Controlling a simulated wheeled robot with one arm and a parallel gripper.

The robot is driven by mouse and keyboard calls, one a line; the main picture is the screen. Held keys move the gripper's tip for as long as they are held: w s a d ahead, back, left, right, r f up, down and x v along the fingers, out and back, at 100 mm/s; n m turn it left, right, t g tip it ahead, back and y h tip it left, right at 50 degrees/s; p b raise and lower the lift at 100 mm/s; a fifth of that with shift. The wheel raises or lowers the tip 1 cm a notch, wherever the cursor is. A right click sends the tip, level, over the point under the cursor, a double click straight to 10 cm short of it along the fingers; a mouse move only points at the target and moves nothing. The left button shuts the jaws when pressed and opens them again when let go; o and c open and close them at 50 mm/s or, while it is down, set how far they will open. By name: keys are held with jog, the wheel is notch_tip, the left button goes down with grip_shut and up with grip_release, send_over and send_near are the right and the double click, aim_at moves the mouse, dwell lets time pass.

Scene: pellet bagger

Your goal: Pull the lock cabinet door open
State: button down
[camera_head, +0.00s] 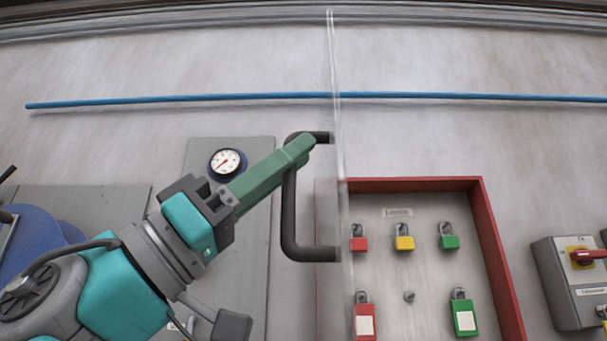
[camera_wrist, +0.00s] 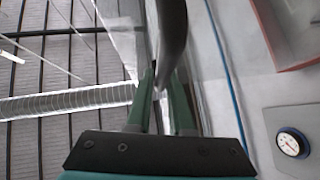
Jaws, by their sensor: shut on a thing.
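The lock cabinet (camera_head: 490,240) is a red-framed box on the wall with a grey back panel, right of centre in the head view. Its clear door (camera_head: 335,100) stands swung out from the cabinet and shows nearly edge-on at the left side. A dark U-shaped handle (camera_head: 289,215) sticks out to the left from the door. My gripper (camera_head: 305,145) is shut on the upper part of the handle. In the wrist view the handle (camera_wrist: 172,30) runs between the green fingers (camera_wrist: 160,95). The fingertips partly hide the handle there.
Padlocks in red, yellow (camera_head: 404,242) and green hang inside the cabinet. A grey switch box (camera_head: 570,290) is at the right. A round gauge (camera_head: 227,163) sits on a grey panel behind my arm. A blue pipe (camera_head: 200,99) crosses the wall above.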

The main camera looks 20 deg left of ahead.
jog(key=shift+w+f, duration=0.1)
jog(key=shift+w, duration=0.1)
jog(key=c, duration=0.8)
grip_release()
jog(key=shift+c, duration=0.2)
jog(key=shift+s, duration=0.1)
jog(key=v, duration=0.7)
jog(key=shift+a+f, duration=0.25)
jog(key=shift+a, duration=0.05)
